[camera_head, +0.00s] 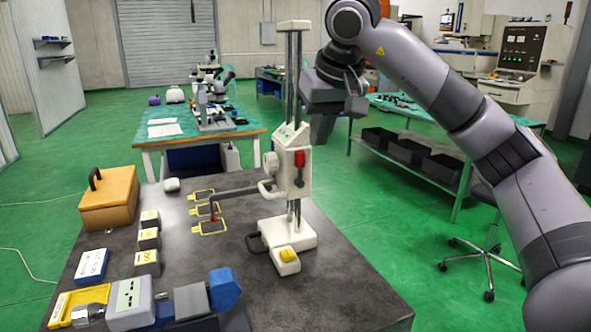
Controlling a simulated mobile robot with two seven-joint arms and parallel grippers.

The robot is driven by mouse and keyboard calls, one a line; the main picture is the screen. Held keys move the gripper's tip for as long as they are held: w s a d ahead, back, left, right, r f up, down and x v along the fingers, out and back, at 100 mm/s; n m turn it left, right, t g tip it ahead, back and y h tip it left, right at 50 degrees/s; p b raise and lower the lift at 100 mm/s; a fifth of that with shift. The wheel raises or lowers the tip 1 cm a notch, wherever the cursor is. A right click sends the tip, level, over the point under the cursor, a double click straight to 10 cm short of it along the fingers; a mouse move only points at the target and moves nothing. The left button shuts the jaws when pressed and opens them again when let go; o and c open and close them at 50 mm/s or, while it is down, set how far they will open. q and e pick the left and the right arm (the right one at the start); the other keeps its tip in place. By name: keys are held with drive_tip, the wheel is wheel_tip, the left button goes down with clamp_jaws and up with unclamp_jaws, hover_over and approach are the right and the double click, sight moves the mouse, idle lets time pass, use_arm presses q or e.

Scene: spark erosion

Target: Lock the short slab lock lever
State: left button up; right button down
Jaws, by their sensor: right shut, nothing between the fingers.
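A white height gauge stands on the dark slab (345,290), with two upright columns (292,75) and a white slide (291,150). A small red lever (300,159) sits upright on the front of the slide; it looks like the lock lever, but its locked or unlocked state is too small to tell. A grey probe arm (238,191) reaches left from the slide to a red tip. My right gripper (350,103) is shut and empty, above and right of the slide, apart from the gauge and partly hidden by my own wrist. My left gripper is not in view.
The gauge's white base (285,236) has a yellow button (287,254). A wooden box (108,200), several small blocks (147,262) and a blue-ended instrument (130,303) occupy the slab's left and front. A bench (400,110) stands behind right. The slab's front right is clear.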

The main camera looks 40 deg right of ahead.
drive_tip(key=shift+f+b, duration=0.6)
drive_tip(key=shift+f, duration=0.5)
idle(0.5)
drive_tip(key=shift+a, duration=0.1)
